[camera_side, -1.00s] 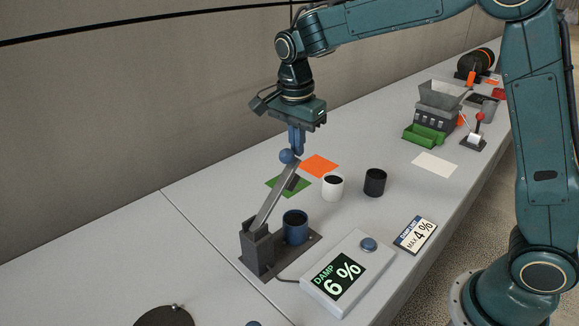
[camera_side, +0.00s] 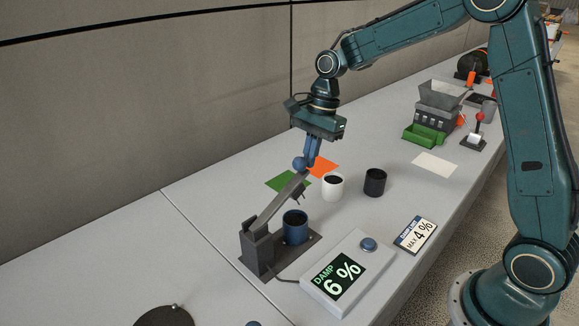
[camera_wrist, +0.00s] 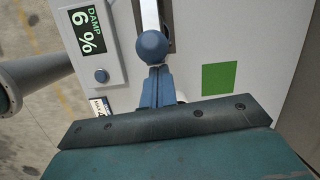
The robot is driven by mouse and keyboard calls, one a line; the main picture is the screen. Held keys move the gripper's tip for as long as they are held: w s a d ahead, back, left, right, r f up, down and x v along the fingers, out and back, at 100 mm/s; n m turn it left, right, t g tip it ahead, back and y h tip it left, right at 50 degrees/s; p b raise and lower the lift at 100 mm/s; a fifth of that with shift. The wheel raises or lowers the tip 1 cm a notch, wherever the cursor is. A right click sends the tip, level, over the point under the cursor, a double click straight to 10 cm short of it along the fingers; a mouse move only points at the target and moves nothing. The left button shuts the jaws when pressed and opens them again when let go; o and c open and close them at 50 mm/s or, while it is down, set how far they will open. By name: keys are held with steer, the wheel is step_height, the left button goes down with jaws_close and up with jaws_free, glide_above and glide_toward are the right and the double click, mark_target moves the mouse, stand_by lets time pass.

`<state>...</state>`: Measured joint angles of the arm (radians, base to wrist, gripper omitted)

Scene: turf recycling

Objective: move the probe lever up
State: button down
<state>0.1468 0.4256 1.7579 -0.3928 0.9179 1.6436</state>
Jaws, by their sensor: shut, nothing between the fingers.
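The probe lever (camera_side: 276,203) is a grey bar hinged on a dark post (camera_side: 257,252), with a blue ball knob (camera_side: 299,163) at its raised end. It slants up to the right over a blue cup (camera_side: 295,230), and a small dark probe (camera_side: 301,197) hangs under it. My gripper (camera_side: 310,163) is shut and empty, with its blue fingers right beside the knob on its far side from the post. In the wrist view the knob (camera_wrist: 152,47) lies just beyond the fingertips (camera_wrist: 157,72); I cannot tell whether they touch.
A damp meter (camera_side: 347,275) reads 6 %, and a card (camera_side: 415,235) says max 4 %. A white cup (camera_side: 333,187) and a black cup (camera_side: 375,182) stand right of the lever. Green (camera_side: 288,182) and orange (camera_side: 322,166) squares lie behind.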

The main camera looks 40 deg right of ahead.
steer(key=d+f+y, duration=0.4)
steer(key=d+f, duration=0.2)
steer(key=f, duration=0.3)
steer(key=v, duration=0.9)
steer(key=s+a+r+n+t+h, duration=0.1)
steer(key=s+a+r+n+h, duration=0.2)
steer(key=a+r, duration=0.35)
steer(key=s+a+r+n+t+h, duration=0.1)
steer(key=s+a+r+n+t, duration=0.1)
steer(key=s+n, duration=0.4)
steer(key=s+a+r+n+t+h, duration=0.1)
steer(key=s+r+n, duration=0.3)
steer(key=s, duration=1.2)
steer(key=shift+a+r+n+t+h, duration=0.4)
steer(key=shift+a+n+h, duration=0.35)
steer(key=shift+n, duration=0.65)
